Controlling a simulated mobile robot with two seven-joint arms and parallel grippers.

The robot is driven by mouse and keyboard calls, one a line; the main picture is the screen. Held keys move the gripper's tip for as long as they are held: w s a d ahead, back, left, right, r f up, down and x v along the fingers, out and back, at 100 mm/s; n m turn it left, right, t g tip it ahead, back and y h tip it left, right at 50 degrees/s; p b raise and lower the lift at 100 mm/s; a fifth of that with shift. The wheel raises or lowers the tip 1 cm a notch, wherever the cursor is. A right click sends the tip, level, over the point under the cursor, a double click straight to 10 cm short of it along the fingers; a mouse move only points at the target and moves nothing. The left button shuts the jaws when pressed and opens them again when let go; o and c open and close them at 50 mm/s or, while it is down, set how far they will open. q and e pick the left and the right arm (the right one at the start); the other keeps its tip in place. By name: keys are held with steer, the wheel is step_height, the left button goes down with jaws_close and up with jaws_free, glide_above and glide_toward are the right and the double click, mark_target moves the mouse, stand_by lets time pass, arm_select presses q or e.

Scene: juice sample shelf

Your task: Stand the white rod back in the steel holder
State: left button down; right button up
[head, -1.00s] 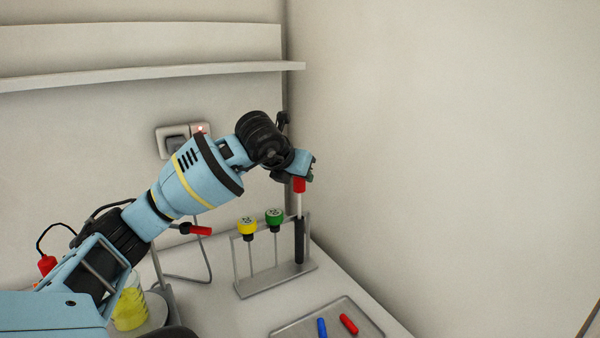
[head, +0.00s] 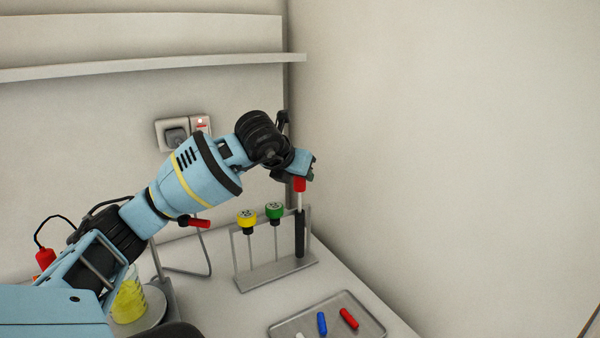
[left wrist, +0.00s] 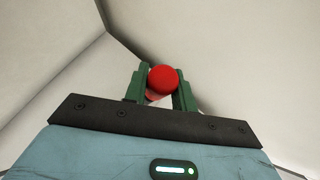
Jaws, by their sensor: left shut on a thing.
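The white rod (head: 300,200) is upright at the right end of the steel holder (head: 270,278), with a red cap (head: 300,185) on top. Below its white length is a black tube-like section (head: 299,235), which reaches down to the holder base. The rod's lower end cannot be made out. My left gripper (head: 299,177) is shut on the red-capped top, above the holder. In the left wrist view, the red cap (left wrist: 163,79) sits between the green fingers (left wrist: 160,88). My right gripper is not in view.
Yellow-topped (head: 247,219) and green-topped (head: 274,211) rods stand in the holder. In front lies a tray (head: 372,322) with blue (head: 321,323), red (head: 348,318) and white pieces. A yellow-filled beaker (head: 128,303) is at left. The wall is close on the right.

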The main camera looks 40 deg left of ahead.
arm_select(q)
steer(key=shift+w+d+f, duration=0.1)
steer(key=shift+d+f, duration=0.05)
steer(key=shift+f, duration=0.25)
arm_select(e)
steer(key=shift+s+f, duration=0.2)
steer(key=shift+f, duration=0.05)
